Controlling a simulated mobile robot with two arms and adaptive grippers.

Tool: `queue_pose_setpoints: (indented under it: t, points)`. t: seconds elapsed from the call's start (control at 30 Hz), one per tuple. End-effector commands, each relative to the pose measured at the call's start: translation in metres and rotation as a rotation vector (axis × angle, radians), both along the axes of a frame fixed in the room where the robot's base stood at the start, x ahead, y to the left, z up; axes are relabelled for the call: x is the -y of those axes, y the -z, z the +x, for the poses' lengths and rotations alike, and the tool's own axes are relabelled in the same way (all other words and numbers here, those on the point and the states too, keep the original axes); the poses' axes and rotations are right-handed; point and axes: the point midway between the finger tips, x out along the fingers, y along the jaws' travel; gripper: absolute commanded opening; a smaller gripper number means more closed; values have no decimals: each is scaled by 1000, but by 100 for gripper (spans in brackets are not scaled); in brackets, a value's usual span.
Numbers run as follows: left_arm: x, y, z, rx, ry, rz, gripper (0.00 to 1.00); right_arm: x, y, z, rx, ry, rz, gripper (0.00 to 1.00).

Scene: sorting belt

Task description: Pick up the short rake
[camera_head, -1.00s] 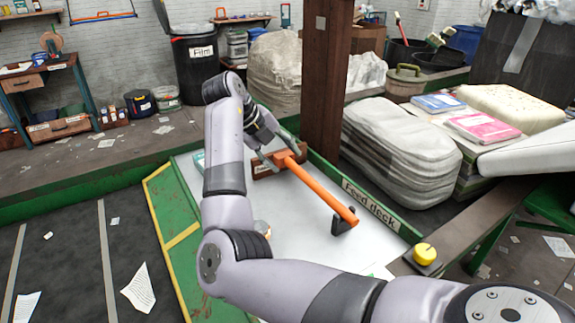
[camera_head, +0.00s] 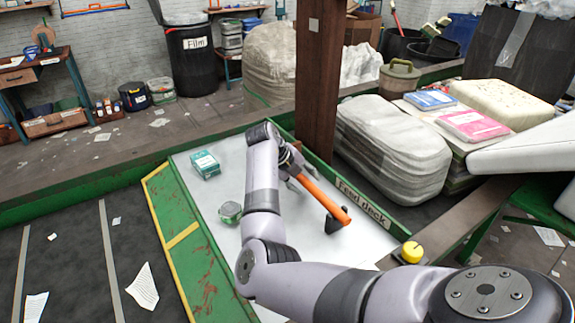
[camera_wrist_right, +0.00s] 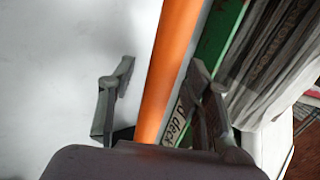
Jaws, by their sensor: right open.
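The short rake shows as an orange handle (camera_head: 324,198) slanting over the white feed deck (camera_head: 220,178). Its near end rests at a black bracket (camera_head: 335,222); its far end is hidden behind my right arm. My right gripper (camera_head: 294,172) is at the upper part of the handle, partly hidden by its own wrist. In the right wrist view the fingers (camera_wrist_right: 163,75) are open, one on each side of the orange handle (camera_wrist_right: 172,62). A gap shows on the left side; the right finger is close to the handle, and contact is unclear. My left gripper is not in view.
A teal box (camera_head: 205,164) and a small round green-and-clear item (camera_head: 230,212) lie on the deck left of my arm. A brown post (camera_head: 318,80) stands behind the deck. A green rim runs along its right side, with a yellow knob (camera_head: 412,252) near the corner.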

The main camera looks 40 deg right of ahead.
Motion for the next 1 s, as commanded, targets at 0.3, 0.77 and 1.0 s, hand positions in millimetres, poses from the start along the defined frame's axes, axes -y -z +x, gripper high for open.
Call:
queue_pose_setpoints:
  t: [0.3, 0.77, 1.0]
  points:
    - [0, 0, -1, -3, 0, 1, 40, 1, 2, 0, 1, 1, 0, 41]
    - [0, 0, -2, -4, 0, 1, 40, 1, 2, 0, 1, -1, 0, 11]
    - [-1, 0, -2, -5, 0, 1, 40, 1, 2, 0, 1, -1, 0, 0]
